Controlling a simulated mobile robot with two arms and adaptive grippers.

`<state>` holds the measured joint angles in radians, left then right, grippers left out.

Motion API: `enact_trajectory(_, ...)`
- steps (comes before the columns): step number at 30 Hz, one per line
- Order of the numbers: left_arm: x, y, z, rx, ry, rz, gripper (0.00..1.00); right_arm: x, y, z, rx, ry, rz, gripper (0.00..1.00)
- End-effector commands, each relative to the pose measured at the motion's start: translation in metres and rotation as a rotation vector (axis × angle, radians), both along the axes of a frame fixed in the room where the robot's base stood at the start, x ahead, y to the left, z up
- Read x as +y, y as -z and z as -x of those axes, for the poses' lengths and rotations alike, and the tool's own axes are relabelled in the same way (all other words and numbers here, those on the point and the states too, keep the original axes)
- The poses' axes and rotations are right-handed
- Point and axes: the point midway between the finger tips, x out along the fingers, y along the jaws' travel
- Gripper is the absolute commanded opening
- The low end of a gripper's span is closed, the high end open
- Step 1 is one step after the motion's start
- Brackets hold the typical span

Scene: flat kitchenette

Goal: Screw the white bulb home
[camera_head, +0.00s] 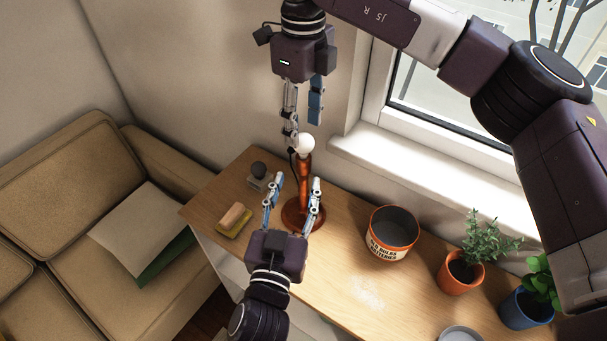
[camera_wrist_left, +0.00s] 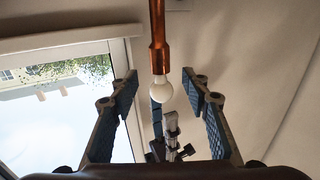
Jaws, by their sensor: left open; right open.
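The white bulb (camera_head: 304,143) sits at the top of the orange-copper lamp (camera_head: 305,169), which stands upright on the wooden counter. How deep its thread sits in the socket cannot be seen. In the left wrist view the bulb (camera_wrist_left: 163,90) hangs below the copper stem (camera_wrist_left: 158,45), as that view is upside down. My left gripper (camera_head: 296,180) is open, its fingers on either side of the lamp stem with gaps. My right gripper (camera_head: 303,134) is open and points down from above, its fingertips close to the bulb; contact cannot be told.
On the counter (camera_head: 335,270) stand a tin (camera_head: 388,248), potted plants (camera_head: 460,275) (camera_head: 521,309), a sponge (camera_head: 234,220) and a small dark-knobbed block (camera_head: 258,178). A window sill (camera_head: 420,178) runs behind. A sofa (camera_head: 80,260) is at left. The counter front is mostly clear.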

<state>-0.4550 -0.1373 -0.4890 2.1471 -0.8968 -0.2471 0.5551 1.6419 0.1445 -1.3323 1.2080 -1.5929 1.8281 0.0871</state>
Motion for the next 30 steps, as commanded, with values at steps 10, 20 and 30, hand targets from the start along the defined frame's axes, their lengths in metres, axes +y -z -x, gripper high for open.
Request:
enact_trajectory(10,-0.005,-0.002,-0.027,-0.005,0.001,-0.002,0.43,0.000,0.000,0.000,0.000,0.000,0.000,0.46)
enact_trajectory(20,-0.014,0.000,-0.067,-0.001,0.002,-0.002,0.43,0.000,0.000,0.000,0.000,0.000,0.000,0.46)
enact_trajectory(30,-0.016,0.001,-0.077,0.001,0.001,-0.001,0.43,0.000,0.000,0.000,0.000,0.000,0.000,0.46)
